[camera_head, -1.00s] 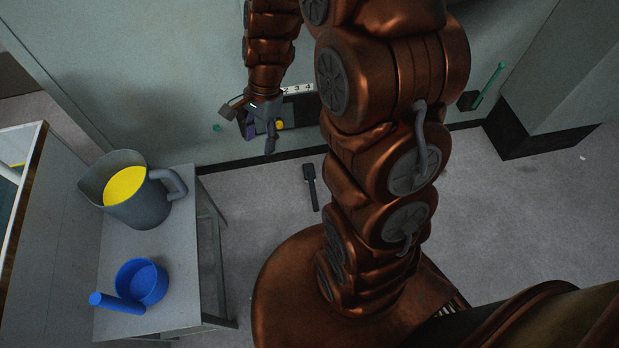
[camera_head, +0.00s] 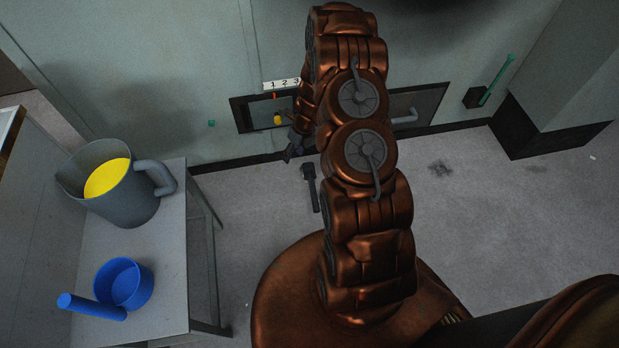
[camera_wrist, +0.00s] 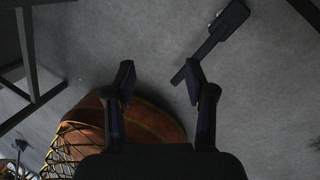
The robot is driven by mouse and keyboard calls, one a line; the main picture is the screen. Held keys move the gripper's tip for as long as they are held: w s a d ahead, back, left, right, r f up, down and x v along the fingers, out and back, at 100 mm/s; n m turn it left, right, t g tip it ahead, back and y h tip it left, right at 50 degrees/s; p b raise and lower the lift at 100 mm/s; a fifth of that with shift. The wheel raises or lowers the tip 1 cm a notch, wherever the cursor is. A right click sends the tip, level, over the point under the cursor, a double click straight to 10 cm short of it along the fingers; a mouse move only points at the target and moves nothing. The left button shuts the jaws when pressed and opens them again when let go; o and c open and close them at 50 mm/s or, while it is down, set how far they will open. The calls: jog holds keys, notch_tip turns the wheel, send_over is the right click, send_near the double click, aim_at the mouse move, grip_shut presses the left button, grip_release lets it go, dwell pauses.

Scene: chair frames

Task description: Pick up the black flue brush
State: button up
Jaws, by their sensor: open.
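The black flue brush (camera_head: 312,188) lies on the grey floor, left of my arm, with its wide end toward the wall. In the wrist view the brush (camera_wrist: 210,43) lies at the upper right, its wide end at the top and its thin handle end beside the right fingertip. My gripper (camera_head: 294,145) is beyond the brush's wide end in the head view, partly hidden by my arm. In the wrist view my gripper (camera_wrist: 160,82) is open, with only floor and part of my base between the fingers. I cannot tell its height above the brush.
A low wall opening (camera_head: 255,117) holds a yellow item, with an open panel (camera_head: 420,105) right of it. A grey table (camera_head: 150,250) at left bears a grey jug (camera_head: 125,205) and blue pan (camera_head: 124,285). Floor around the brush is clear.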

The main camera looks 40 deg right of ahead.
aim_at(312, 181)
jog(key=shift+s+d+f+m+h+b, duration=0.3)
jog(key=shift+d+f+m+b, duration=0.8)
jog(key=shift+f, duration=2.65)
jog(key=shift+s+d+f+m+h+b, duration=0.1)
jog(key=shift+s+d+f+m+b, duration=0.75)
jog(key=shift+f, duration=2.85)
jog(key=shift+s+d+f+m+h+b, duration=0.15)
jog(key=shift+d+f+m+b, duration=1.15)
jog(key=shift+f, duration=2.45)
jog(key=shift+a+m+p, duration=0.3)
jog(key=shift+a+m, duration=0.05)
jog(key=shift+a, duration=0.1)
grip_shut()
